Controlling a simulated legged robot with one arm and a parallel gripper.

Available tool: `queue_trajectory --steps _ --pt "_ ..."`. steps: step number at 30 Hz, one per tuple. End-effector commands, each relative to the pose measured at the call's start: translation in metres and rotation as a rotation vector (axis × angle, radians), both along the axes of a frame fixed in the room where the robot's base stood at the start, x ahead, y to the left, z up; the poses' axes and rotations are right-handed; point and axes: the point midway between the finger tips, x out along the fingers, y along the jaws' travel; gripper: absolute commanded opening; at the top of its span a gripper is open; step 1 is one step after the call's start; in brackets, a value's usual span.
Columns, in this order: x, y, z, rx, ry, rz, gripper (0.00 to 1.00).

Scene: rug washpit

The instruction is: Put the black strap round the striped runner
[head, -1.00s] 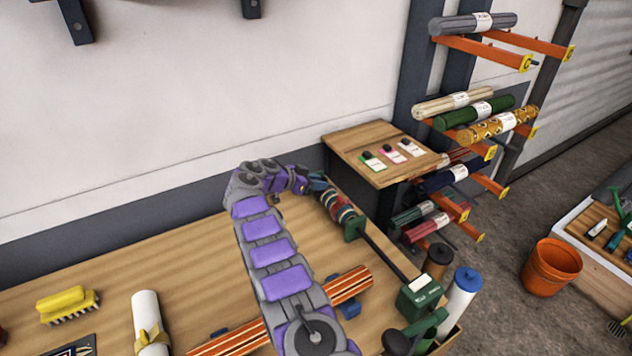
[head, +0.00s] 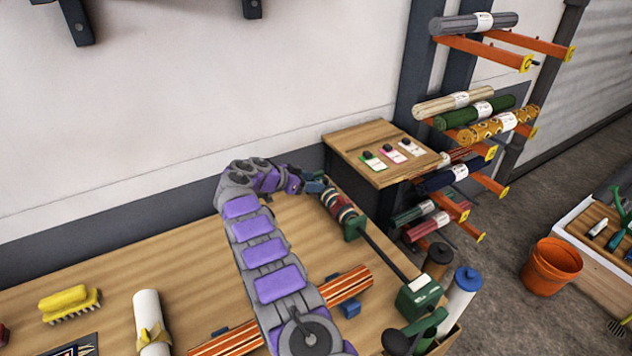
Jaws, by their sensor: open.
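The striped runner (head: 350,285) is a rolled orange, white and dark bundle. It lies across the bench, raised on blue rests (head: 349,308), and my arm hides its middle. My gripper (head: 314,185) is at the far right of the bench, open, beside the upper end of a banded stack (head: 338,207) of red, dark and pale rings on a green holder. I cannot tell whether it touches the stack. I cannot pick out the black strap with certainty; a dark band in that stack may be it.
A yellow brush (head: 68,302) and a tied white roll (head: 150,320) lie at left on the bench (head: 200,275). A small wooden shelf (head: 345,140) with cards stands behind the stack. Racked rolls, a green box (head: 418,297) and an orange bucket (head: 552,266) are at right.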

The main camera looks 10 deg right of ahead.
Motion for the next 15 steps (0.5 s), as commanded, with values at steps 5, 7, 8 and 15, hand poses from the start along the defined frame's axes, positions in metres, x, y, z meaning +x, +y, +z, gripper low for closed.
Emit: queue_trajectory --steps 5,7,8,15 --pt "-0.012 0.035 0.021 0.000 -0.003 0.004 0.58" --pt "-0.018 0.048 0.028 -0.001 0.000 0.002 0.58" --pt "-0.020 0.053 0.031 -0.001 0.000 0.002 0.58" --pt "-0.033 0.090 0.051 0.000 -0.002 0.004 0.58"
